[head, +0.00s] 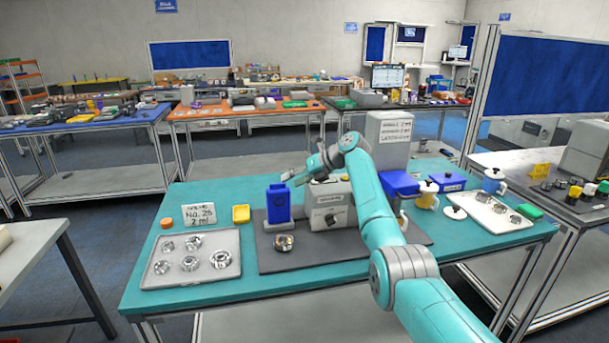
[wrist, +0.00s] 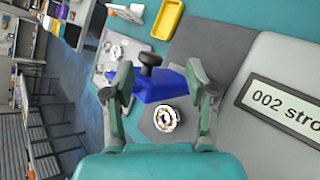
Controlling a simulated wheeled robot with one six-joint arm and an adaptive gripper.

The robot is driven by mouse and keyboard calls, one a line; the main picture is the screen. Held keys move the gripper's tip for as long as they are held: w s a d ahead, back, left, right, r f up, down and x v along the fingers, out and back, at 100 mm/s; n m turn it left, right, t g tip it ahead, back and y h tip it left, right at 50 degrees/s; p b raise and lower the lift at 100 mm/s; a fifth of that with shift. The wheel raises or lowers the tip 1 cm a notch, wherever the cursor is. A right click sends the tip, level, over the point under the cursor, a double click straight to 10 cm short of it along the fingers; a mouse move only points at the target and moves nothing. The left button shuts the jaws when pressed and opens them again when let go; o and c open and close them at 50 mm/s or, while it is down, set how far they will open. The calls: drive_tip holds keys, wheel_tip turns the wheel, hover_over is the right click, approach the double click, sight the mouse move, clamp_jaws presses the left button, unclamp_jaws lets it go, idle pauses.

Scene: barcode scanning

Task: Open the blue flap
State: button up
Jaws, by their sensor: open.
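In the head view my gripper (head: 296,178) is above and just right of the block. My gripper is open and empty; I cannot tell whether a finger touches the blue part.
A metal ring part (head: 284,242) lies on the mat in front of the block. A grey tray (head: 190,282) with several metal parts is at left, by a yellow bin (head: 241,214) and a label card (head: 200,216). Blue boxes (head: 398,183) stand right of the machine.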

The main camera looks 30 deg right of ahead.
drive_tip(key=shift+v, duration=2.1)
drive_tip(key=shift+d, duration=0.1)
drive_tip(key=shift+s, duration=0.1)
